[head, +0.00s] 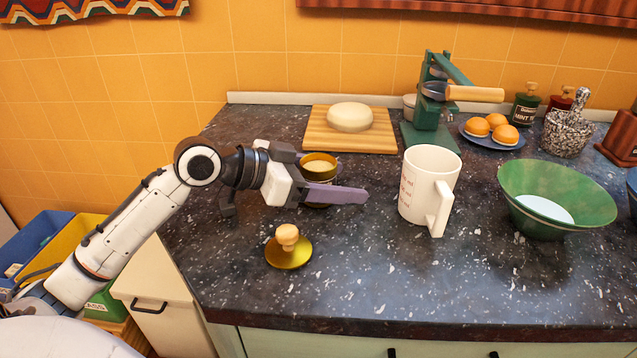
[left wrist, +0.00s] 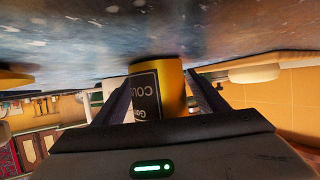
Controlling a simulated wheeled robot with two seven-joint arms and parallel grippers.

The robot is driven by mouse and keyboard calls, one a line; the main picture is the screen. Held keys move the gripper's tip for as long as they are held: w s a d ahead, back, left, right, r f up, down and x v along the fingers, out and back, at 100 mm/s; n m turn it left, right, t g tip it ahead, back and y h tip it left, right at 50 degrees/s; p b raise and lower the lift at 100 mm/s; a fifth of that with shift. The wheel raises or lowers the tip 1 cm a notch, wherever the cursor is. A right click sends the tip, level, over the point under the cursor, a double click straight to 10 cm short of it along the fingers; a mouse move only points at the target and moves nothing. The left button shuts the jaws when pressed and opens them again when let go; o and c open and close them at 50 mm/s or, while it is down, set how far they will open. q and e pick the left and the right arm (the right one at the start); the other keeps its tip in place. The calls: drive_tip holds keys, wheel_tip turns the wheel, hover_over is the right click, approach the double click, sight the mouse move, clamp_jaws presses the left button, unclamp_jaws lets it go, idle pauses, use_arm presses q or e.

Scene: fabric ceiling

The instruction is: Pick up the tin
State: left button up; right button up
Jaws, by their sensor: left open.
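The tin (head: 320,176) is a gold, open-topped can with a dark label, upright on the dark speckled counter. Pale contents show at its top. My left gripper (head: 347,178) is open around it, with one finger on the near side and one on the far side. The near finger hides part of the tin's lower side. In the left wrist view the yellow tin (left wrist: 172,88) with its black label stands between the spread fingers of my gripper (left wrist: 158,88). I cannot tell whether either finger touches it. My right gripper is not in view.
A gold lid with a wooden knob (head: 288,254) lies in front of the tin. A white measuring mug (head: 428,186) stands to the right, then a green bowl (head: 575,185). A wooden board (head: 330,143) with a pale round is behind. The front middle counter is clear.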

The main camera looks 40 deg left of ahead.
use_arm(q)
drive_tip(key=c, duration=1)
drive_tip(key=shift+c, duration=1.2)
wheel_tip(320, 180, up, 10)
drive_tip(key=p, duration=0.1)
drive_tip(key=shift+p, duration=0.4)
